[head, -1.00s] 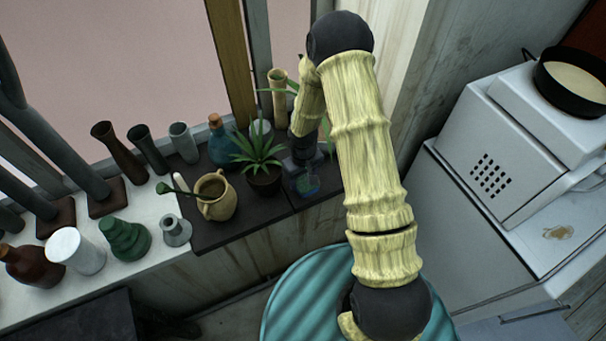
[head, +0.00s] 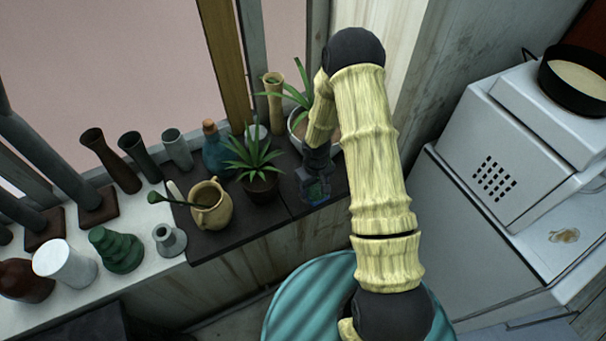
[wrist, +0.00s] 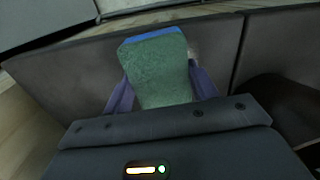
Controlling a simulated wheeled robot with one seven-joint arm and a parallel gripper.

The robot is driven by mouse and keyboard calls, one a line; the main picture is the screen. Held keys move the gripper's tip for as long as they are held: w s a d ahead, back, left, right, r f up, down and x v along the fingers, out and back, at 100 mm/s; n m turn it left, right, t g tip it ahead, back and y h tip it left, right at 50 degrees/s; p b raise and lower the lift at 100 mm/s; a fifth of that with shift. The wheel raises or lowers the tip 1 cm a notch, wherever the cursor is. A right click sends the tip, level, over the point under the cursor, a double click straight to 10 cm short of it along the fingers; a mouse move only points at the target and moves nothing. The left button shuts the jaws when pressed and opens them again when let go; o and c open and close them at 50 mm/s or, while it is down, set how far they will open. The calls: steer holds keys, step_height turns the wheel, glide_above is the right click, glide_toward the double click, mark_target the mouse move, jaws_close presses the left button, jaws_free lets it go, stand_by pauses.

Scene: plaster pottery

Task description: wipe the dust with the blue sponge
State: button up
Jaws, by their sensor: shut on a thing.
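My gripper (head: 314,190) is shut on the blue sponge, low over the dark slab on the windowsill, right of the small spiky plant. In the wrist view the sponge (wrist: 160,72) shows a broad green face and a blue strip along its far edge, between the two purple-grey fingers (wrist: 160,95). It also shows small and partly hidden in the head view (head: 315,191). The sponge is close to the slab (wrist: 75,75); I cannot tell if it touches. A faint paler patch (wrist: 193,48) beside the sponge may be dust.
The spiky plant (head: 260,182) and a tan jug (head: 211,206) stand left of my gripper. A potted plant (head: 298,122) and tan vase (head: 274,98) stand behind. Several vases fill the left sill. A brown smear (head: 565,236) marks the white surface at right.

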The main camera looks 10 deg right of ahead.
mark_target(301, 198)
steer(key=shift+d, duration=0.45)
steer(key=shift+w+d, duration=0.15)
steer(key=shift+d, duration=0.2)
steer(key=shift+w+d+r, duration=0.1)
steer(key=shift+w+d, duration=0.1)
steer(key=shift+d, duration=0.45)
steer(key=shift+s+a+f, duration=0.15)
steer(key=shift+a, duration=0.45)
steer(key=shift+s+a+f, duration=0.1)
steer(key=shift+s+a, duration=0.05)
steer(key=shift+a, duration=0.45)
steer(key=shift+s+a+r+b, duration=0.1)
steer(key=shift+s+a+b, duration=0.2)
steer(key=shift+a, duration=0.75)
steer(key=shift+s+a+r+b, duration=0.1)
steer(key=shift+s+a, duration=0.3)
steer(key=shift+a, duration=0.6)
steer(key=shift+s+a+f, duration=0.15)
steer(key=shift+a+f, duration=0.05)
steer(key=shift+a, duration=0.15)
step_height(301, 198, up, 8)
steer(key=p, duration=0.5)
steer(key=shift+r+p, duration=0.15)
steer(key=shift+p, duration=0.15)
